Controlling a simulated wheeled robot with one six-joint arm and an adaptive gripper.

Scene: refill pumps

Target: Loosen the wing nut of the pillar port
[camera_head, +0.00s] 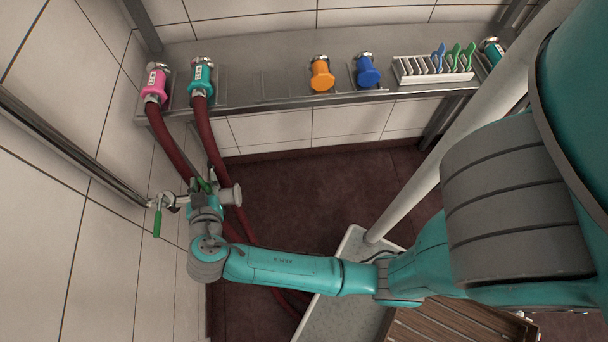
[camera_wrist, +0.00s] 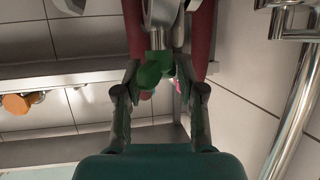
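In the wrist view my gripper (camera_wrist: 157,78) has one finger on each side of a green wing nut (camera_wrist: 151,72). The wing nut sits below a grey metal clamp (camera_wrist: 161,18). Small gaps or contact at the fingertips cannot be made out, so I cannot tell whether the fingers press on it. In the head view my gripper (camera_head: 204,187) is at the left wall, beside a pale round flange (camera_head: 236,195). My wrist hides most of the port there.
A tap with a green handle (camera_head: 157,220) projects from the left wall, close to my wrist. Dark red hoses (camera_head: 168,140) hang from pink (camera_head: 155,82) and teal (camera_head: 201,76) couplings on the metal shelf (camera_head: 280,88). Orange (camera_head: 321,74) and blue (camera_head: 367,72) caps and a white rack (camera_head: 430,70) stand there.

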